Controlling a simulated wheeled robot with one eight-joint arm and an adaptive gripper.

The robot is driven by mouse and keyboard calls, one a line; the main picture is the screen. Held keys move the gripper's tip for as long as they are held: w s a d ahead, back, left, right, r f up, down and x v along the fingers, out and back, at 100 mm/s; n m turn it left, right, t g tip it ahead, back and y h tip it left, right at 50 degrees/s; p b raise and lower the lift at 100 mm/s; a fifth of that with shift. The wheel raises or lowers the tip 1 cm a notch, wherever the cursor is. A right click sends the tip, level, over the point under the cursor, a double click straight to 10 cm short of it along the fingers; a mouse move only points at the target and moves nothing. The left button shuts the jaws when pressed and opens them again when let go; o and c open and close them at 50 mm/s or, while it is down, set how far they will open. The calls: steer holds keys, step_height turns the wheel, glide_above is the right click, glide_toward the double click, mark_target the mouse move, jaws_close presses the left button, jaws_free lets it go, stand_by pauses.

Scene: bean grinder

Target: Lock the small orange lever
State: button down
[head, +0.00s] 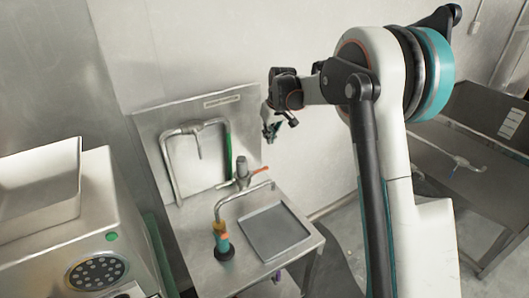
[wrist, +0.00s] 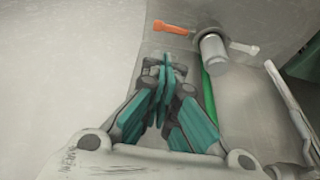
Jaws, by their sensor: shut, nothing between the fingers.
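The small orange lever (head: 261,170) sticks out to the right from a grey metal fitting (head: 242,170) at the back of the steel sink stand. In the wrist view the orange lever (wrist: 171,28) is at the top, left of the round fitting (wrist: 213,50). My gripper (head: 271,133) is in the air above and to the right of the fitting, in front of the wall. In the wrist view my gripper (wrist: 160,75) has its teal fingers together with nothing between them. Its tips are apart from the lever in the picture. Whether the lever is locked cannot be told.
A bent spout with a teal and orange nozzle (head: 222,243) stands left of a square grey tray (head: 274,232). A pipe frame (head: 172,165) and green hose (head: 228,158) rise behind. A steel machine (head: 85,225) is at left; a dark table (head: 465,170) is at right.

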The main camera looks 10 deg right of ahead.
mark_target(265, 166)
steer(key=b+x, duration=0.1)
steer(key=x, duration=0.6)
steer(key=b+x, duration=0.2)
steer(key=x, duration=0.5)
steer(key=shift+w+d+f, duration=0.1)
steer(key=shift+d, duration=0.1)
steer(key=shift+f+b, duration=0.3)
steer(key=shift+f, duration=0.2)
steer(key=shift+d+f+y, duration=0.15)
steer(key=shift+f+y, duration=0.05)
steer(key=shift+y, duration=0.1)
